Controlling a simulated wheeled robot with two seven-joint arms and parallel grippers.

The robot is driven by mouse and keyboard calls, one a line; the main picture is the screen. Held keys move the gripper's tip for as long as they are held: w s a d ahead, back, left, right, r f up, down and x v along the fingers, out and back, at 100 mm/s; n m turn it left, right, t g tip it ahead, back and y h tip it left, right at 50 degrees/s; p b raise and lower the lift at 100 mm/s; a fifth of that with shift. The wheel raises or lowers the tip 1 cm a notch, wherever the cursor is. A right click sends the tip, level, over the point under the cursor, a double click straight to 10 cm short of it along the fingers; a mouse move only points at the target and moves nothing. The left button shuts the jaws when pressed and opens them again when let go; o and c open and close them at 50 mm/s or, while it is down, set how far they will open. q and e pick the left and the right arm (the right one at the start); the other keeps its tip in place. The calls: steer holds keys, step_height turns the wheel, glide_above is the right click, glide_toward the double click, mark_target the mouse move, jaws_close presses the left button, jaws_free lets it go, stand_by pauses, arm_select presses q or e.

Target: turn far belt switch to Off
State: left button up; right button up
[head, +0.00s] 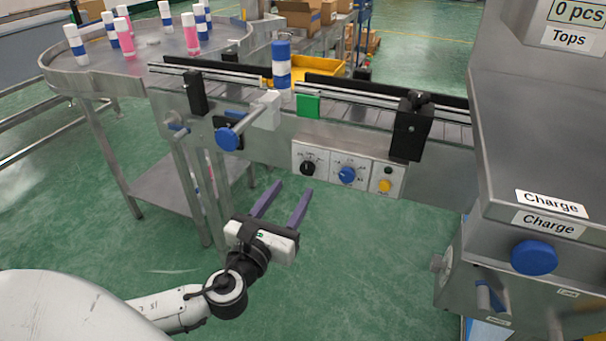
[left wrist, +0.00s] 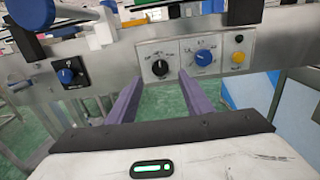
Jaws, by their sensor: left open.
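My left gripper (head: 294,187) is open and empty, its two purple fingers pointing up toward the conveyor's side from below. It also shows in the left wrist view (left wrist: 160,75). Ahead is a white panel with a black rotary knob (head: 308,168), a blue rotary knob (head: 347,175) and a yellow button (head: 385,186). In the left wrist view the black knob (left wrist: 160,67) appears just beyond the fingertips, apart from them. A separate black plate with a blue knob (left wrist: 67,75) is left of the panel; I cannot tell which knob is the far belt switch. My right gripper is out of view.
A blue-ended handle (head: 228,139) juts out from the conveyor (head: 440,155), left of the panel. A blue-and-white can (head: 281,68) stands on the belt. A round table (head: 120,70) with several cans is at back left. A steel machine (head: 535,120) stands at right.

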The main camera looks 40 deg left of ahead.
mark_target(305, 169)
arm_select(q)
steer(key=x, duration=0.7)
steer(key=shift+w, duration=0.4)
steer(key=shift+c, duration=0.4)
steer(key=c, duration=1)
steer(key=shift+n, duration=0.4)
steer(key=n, duration=0.3)
steer(key=shift+a+f+n, duration=0.1)
steer(key=shift+n, duration=0.2)
steer(key=n+b, duration=0.1)
steer(key=n, duration=0.3)
steer(key=shift+a, duration=0.1)
steer(key=shift+n, duration=0.8)
